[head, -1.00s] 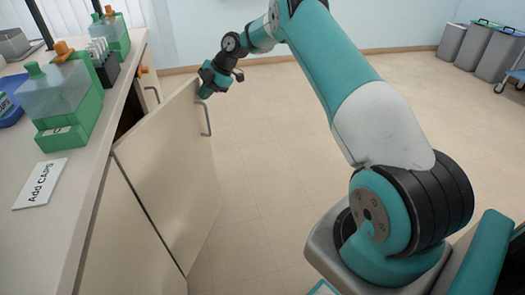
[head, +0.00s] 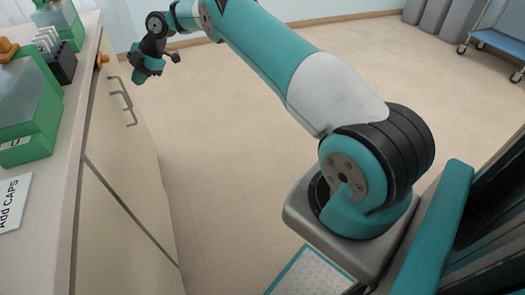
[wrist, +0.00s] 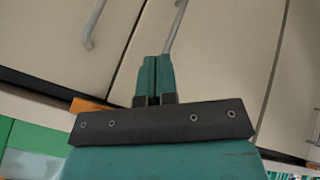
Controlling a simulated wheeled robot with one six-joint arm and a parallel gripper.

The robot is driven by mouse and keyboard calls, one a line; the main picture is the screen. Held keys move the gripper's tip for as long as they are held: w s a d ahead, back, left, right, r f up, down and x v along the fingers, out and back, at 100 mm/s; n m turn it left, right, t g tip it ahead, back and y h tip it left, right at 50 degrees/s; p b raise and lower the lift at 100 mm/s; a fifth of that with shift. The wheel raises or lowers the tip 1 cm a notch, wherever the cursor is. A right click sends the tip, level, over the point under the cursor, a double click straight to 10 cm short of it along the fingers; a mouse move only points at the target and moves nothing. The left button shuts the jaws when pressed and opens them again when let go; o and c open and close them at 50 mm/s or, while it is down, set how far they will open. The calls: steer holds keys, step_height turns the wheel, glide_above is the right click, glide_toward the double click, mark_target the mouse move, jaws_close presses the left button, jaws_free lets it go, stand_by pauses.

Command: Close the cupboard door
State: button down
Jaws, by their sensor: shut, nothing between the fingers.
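The cupboard door (head: 122,155) is the pale front panel below the counter at the left of the head view. It looks flush, or nearly so, with the panel beyond it. Its metal handle (head: 130,112) shows near its far edge. In the wrist view the door (wrist: 222,62) fills the right, with a narrow dark seam between it and the panel on the left. My gripper (head: 139,78) is by the far handles, in front of the cupboard. In the wrist view my gripper (wrist: 153,78) is shut and empty, its fingers near a handle (wrist: 177,28). Contact cannot be told.
The counter (head: 75,120) holds green-based containers (head: 28,115), a black rack (head: 60,65) and an "Add CAPS" card (head: 12,205). The floor (head: 225,160) right of the cupboard is clear. Grey bins (head: 440,18) and a blue trolley (head: 497,40) stand far right.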

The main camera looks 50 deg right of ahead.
steer(key=p+v, duration=0.1)
steer(key=v, duration=1.6)
steer(key=shift+d+r, duration=0.15)
steer(key=shift+d, duration=0.05)
steer(key=shift+s+a, duration=0.1)
